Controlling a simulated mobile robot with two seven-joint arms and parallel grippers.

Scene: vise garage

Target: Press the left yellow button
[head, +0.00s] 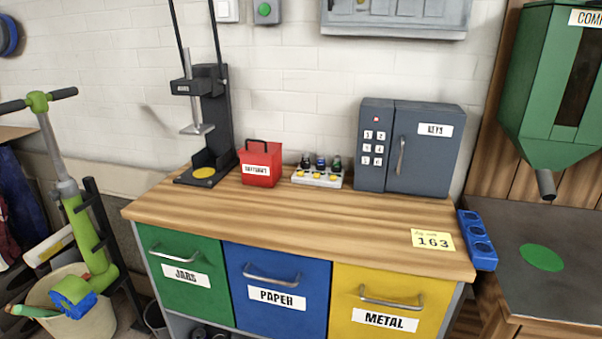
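A small white box (316,183) with yellow buttons in a row sits on the wooden worktop against the brick wall. Its left yellow button (303,173) is at the end nearer the red box. Three small dark-topped items, one of them bluish and one greenish, stand right behind the buttons. Whether any button is pressed is too small to tell. Neither of my grippers is in view.
The wooden worktop (300,222) is clear in front of the buttons. A red box (260,168) and a black press (212,130) stand to the left, a grey key safe (425,160) to the right. Drawers (276,272) are below; a blue holder (477,240) is at the right edge.

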